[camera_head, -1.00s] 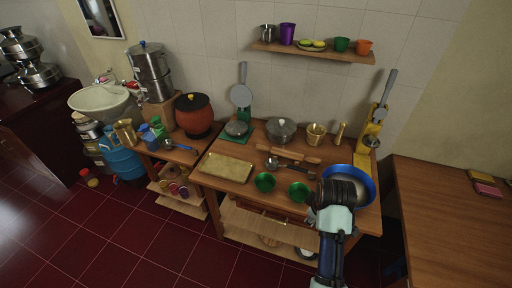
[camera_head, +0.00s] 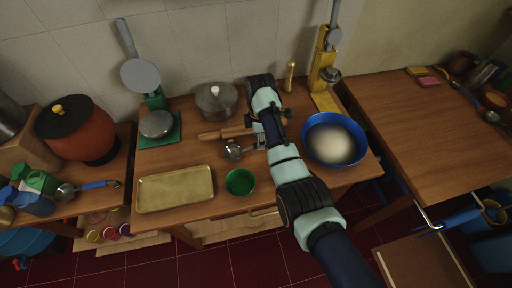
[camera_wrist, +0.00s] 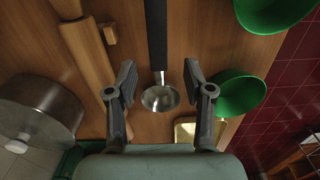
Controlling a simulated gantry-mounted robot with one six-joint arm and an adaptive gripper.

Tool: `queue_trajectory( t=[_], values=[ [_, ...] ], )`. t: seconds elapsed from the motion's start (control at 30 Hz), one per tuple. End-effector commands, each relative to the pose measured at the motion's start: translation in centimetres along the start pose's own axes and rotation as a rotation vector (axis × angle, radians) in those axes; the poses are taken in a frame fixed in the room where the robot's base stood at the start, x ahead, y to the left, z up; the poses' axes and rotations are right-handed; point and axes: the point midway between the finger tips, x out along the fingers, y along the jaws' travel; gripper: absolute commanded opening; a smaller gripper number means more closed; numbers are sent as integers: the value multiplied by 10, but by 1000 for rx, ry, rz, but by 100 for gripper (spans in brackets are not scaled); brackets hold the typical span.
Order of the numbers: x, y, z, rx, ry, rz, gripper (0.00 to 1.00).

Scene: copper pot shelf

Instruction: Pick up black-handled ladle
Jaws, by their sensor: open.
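The black-handled ladle lies on the wooden table; its shiny steel bowl (camera_head: 233,151) shows in the head view, with much of the handle hidden under my arm. In the wrist view the ladle's bowl (camera_wrist: 160,98) sits between my fingers, and its black handle (camera_wrist: 156,38) runs to the top edge. My gripper (camera_wrist: 160,80) is open, one finger on each side of the ladle, with gaps on both sides. In the head view my gripper (camera_head: 255,143) is low over the table.
A rolling pin (camera_head: 226,133) lies just behind the ladle, and a lidded steel pot (camera_head: 216,100) stands further back. A green bowl (camera_head: 240,182) is in front, a brass tray (camera_head: 175,189) at the left front, and a blue basin (camera_head: 334,139) at right.

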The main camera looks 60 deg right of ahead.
Motion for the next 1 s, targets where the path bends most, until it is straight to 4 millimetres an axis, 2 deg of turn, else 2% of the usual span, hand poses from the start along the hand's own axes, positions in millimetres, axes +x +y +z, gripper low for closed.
queue_trajectory(
  t=[0.13, 0.33, 0.57, 0.67, 0.9, 1.0],
  values=[
    [13, 0, -1, 0, 0, 0, 52],
    [48, 0, -2, 0, 0, 0, 52],
    [51, 0, -2, 0, 0, 2, 52],
    [51, 0, -2, 0, 0, 1, 39],
    [50, 0, -2, 0, 0, 2, 0],
    [50, 0, -2, 0, 0, 2, 0]
  ],
)
